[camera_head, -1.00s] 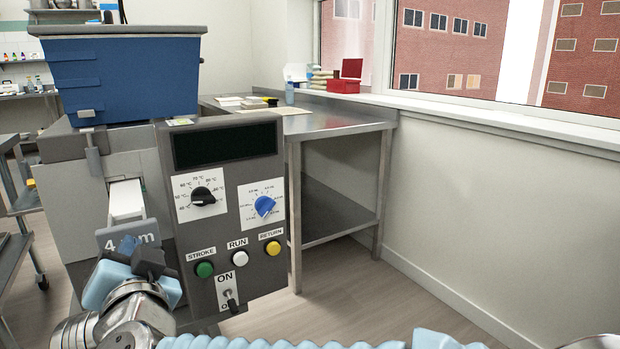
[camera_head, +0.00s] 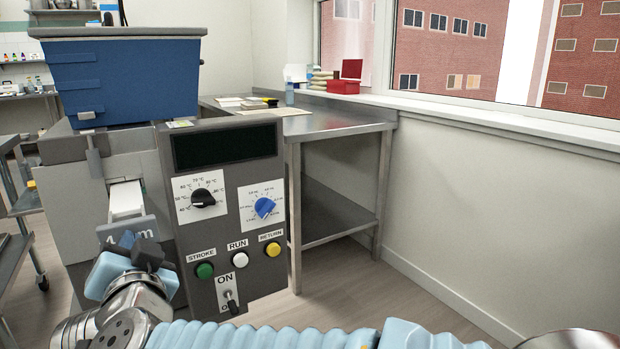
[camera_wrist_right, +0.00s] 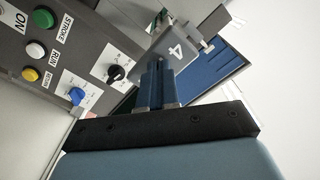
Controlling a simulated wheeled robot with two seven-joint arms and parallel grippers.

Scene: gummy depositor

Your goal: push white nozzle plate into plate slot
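The white nozzle plate (camera_head: 126,200) lies partway in the slot on the left part of the depositor's front. Its grey end tab (camera_head: 118,229), marked "4 mm", stands out in front of the machine. My right gripper (camera_head: 138,248) is at the tab's outer face, hiding part of the label. In the right wrist view, its two blue fingers (camera_wrist_right: 158,84) are together, with their tips at the tab (camera_wrist_right: 172,57) marked "4". I cannot tell whether they touch it. The slot's inside is hidden. My left gripper is not in view.
The control panel (camera_head: 228,210) with knobs, buttons and a switch is close to the right of my gripper. A blue hopper (camera_head: 125,80) tops the machine. A steel table (camera_head: 330,122) stands behind to the right, with open floor in front of it.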

